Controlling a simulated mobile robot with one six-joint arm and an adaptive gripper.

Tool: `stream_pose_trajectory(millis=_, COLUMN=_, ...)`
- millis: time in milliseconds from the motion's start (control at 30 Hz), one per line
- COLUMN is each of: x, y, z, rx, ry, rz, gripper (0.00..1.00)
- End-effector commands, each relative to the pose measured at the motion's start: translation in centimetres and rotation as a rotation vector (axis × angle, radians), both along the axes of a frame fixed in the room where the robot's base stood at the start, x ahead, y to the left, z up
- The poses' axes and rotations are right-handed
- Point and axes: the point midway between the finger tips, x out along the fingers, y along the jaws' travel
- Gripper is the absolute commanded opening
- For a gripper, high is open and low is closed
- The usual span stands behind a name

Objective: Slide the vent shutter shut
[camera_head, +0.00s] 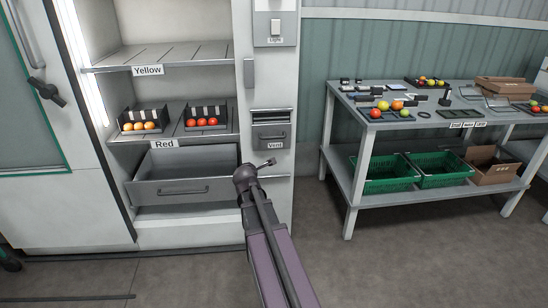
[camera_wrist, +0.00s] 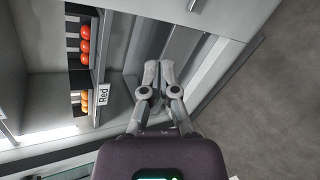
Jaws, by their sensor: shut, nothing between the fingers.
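The vent shutter (camera_head: 266,138) is a grey panel with a handle and a "Vent" label, on the white cabinet's right post in the head view. A dark slotted opening (camera_head: 270,116) shows above it, so the shutter does not cover the whole vent. My gripper (camera_head: 268,163) is just below the shutter and in front of the post, pointing right. The picture does not settle whether it touches the post. In the wrist view my gripper (camera_wrist: 157,72) has its fingers together with nothing between them. I cannot make out the shutter in the wrist view.
An open grey drawer (camera_head: 180,191) juts out left of my gripper, below the "Red" shelf (camera_head: 165,144) with tomato trays. A light switch (camera_head: 275,27) is above the vent. A grey table (camera_head: 345,101) with trays and crates stands right; the floor between is clear.

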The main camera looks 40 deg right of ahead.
Motion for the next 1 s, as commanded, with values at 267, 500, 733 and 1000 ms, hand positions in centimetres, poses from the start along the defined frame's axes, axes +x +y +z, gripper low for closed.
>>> stream_pose_trajectory(millis=267, x=1.3, y=-6.2, z=-3.2, rx=-0.401, ry=0.051, rz=0.143, gripper=0.0)
stream_pose_trajectory(millis=500, x=1.7, y=-10.7, z=-4.9, rx=-0.761, ry=0.126, rz=0.241, gripper=0.0)
stream_pose_trajectory(millis=733, x=1.5, y=-13.6, z=-6.0, rx=-1.034, ry=0.198, rz=0.291, gripper=0.0)
stream_pose_trajectory(millis=1000, x=1.4, y=-14.6, z=-6.2, rx=-1.16, ry=0.236, rz=0.325, gripper=0.0)
